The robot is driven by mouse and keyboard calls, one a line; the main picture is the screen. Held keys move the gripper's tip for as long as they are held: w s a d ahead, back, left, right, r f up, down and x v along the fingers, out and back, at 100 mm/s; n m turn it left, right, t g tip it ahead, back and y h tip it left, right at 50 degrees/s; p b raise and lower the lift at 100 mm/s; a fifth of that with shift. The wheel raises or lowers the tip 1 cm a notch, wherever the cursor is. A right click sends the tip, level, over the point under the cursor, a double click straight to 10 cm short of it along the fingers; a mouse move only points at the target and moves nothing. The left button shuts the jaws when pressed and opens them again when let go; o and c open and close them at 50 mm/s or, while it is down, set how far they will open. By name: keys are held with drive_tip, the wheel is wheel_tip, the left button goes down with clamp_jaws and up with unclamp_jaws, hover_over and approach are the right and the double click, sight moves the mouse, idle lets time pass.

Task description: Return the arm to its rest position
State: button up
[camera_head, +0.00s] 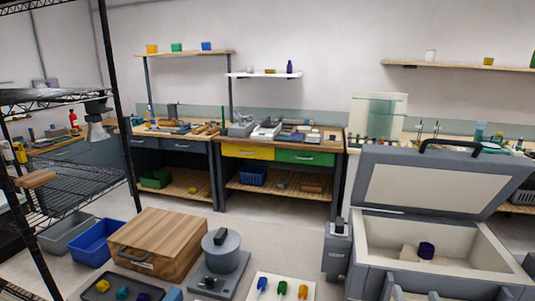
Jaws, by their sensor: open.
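A white board (258,293) at the bottom centre bears a blue (262,284), a green (282,288) and an orange (303,291) slender piece. I cannot tell whether these are glass rods.
A wooden case (160,235), a grey round device (220,255) and a dark tray (95,291) with coloured pieces stand in front. A grey unit marked VENT (337,262) adjoins the open box. A black wire rack (70,190) stands left. Workbenches (275,141) line the wall.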

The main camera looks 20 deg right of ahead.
drive_tip(key=s+a+f+n+g+y, duration=0.1)
drive_tip(key=s+a+f+n+y, duration=0.2)
drive_tip(key=s+a, duration=0.8)
drive_tip(key=s+a+f+n+y, duration=0.3)
drive_tip(key=s+a+y, duration=0.2)
drive_tip(key=s+a, duration=0.5)
drive_tip(key=s, duration=0.6)
drive_tip(key=shift+s+a+n+g+b, duration=0.3)
drive_tip(key=shift+a+n+g+b, duration=0.05)
drive_tip(key=shift+n+g, duration=0.05)
